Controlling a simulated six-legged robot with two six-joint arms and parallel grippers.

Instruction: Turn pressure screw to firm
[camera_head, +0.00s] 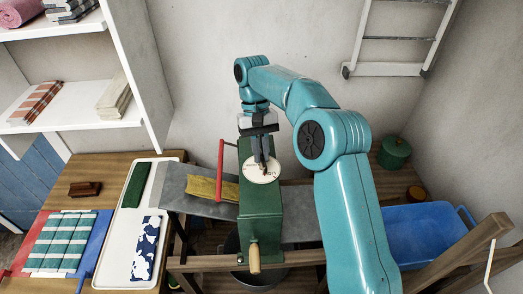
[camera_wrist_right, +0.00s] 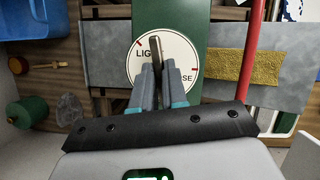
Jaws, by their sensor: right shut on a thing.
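The green mangle housing (camera_head: 262,220) stands mid-view with a white dial (camera_head: 262,176) on top. In the right wrist view the dial (camera_wrist_right: 185,50) shows red tick marks and partly covered lettering reading "LIG" and "OSE". The pressure screw's dark metal bar (camera_wrist_right: 155,46) rises over the dial's middle and points toward the top of the picture, slightly left. My right gripper (camera_head: 262,160) reaches down from above and is shut on the bar; its fingers (camera_wrist_right: 157,72) hide part of the dial. My left gripper is not in view.
A red bar (camera_head: 220,168) stands left of the housing, near a yellow cloth (camera_head: 205,188) on the grey board. A wooden handle (camera_head: 254,259) projects at the front. A white tray (camera_head: 115,255) lies left; a blue tub (camera_head: 420,235) and green pot (camera_head: 394,151) are right.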

